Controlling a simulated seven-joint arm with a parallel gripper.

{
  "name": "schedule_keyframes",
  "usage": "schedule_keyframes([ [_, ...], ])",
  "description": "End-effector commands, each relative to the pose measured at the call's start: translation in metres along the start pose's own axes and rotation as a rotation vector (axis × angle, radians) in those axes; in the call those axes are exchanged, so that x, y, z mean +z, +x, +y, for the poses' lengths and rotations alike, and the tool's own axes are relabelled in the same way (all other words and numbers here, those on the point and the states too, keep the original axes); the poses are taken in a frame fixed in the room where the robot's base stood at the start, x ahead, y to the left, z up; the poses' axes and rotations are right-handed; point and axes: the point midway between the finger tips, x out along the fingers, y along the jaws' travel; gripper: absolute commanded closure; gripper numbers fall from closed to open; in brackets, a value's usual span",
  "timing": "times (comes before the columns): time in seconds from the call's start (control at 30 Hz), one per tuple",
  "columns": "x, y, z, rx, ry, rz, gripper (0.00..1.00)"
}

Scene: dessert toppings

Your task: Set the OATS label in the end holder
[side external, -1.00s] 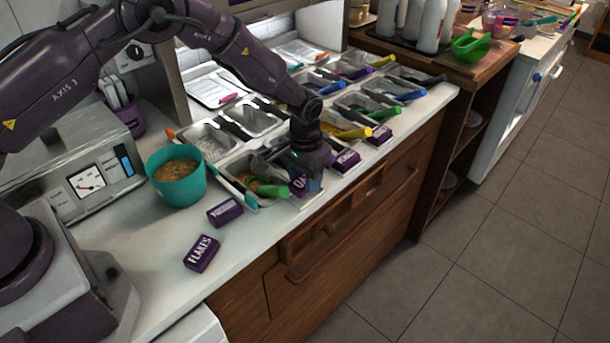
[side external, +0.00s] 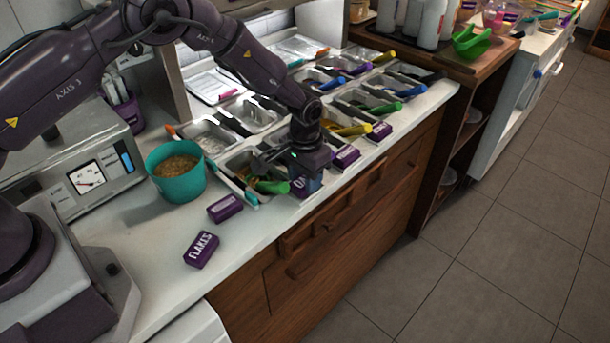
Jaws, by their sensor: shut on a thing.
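My gripper (side external: 307,183) is at the front edge of the topping trays, pointing down, shut on a purple label (side external: 299,187). Only the letters "OA" show on this label; the fingers hide the rest. It is at the front of the end tray (side external: 234,165), beside the green-handled scoop (side external: 270,187). The end holder itself is hidden behind my gripper, and I cannot tell whether the label touches it.
A purple FLAKES label (side external: 201,249) and another purple label (side external: 225,207) lie loose on the white counter. A teal bowl (side external: 180,186) of crumbs stands left of the trays. Purple labels (side external: 346,157) stand along the front to the right, with coloured scoop handles close by.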

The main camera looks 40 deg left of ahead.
Motion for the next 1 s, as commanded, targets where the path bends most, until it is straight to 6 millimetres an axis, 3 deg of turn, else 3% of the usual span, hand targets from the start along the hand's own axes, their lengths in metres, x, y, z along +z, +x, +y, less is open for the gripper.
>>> schedule_keyframes([
  [1.0, -0.0001, 0.008, 0.0, 0.0, 0.0, 0.0, 0.84],
])
